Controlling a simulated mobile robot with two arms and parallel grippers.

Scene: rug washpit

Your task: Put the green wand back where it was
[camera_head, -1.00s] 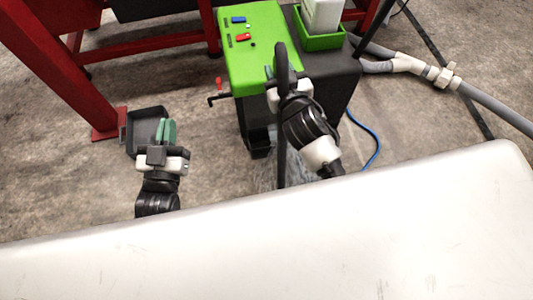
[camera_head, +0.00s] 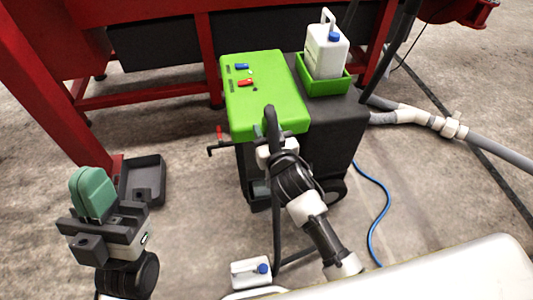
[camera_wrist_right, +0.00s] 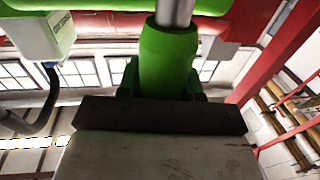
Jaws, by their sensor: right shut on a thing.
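The green wand shows in the right wrist view as a green sleeve (camera_wrist_right: 168,60) with a metal tube above it. My right gripper (camera_wrist_right: 163,95) is shut on this sleeve. In the head view my right gripper (camera_head: 277,143) is at the front edge of the machine's green top (camera_head: 265,85). A black curved hose or handle (camera_head: 270,120) rises at the gripper, and a black line runs down from there to the floor. The wand's green part is mostly hidden there. My left gripper (camera_head: 93,193), with teal pads together, is empty at the left.
A white canister (camera_head: 326,50) stands in a green tray (camera_head: 325,85) on the machine. Red frame legs (camera_head: 60,90), a dark bin (camera_head: 143,182), grey pipes (camera_head: 480,145) and a blue hose (camera_head: 385,205) surround the machine.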

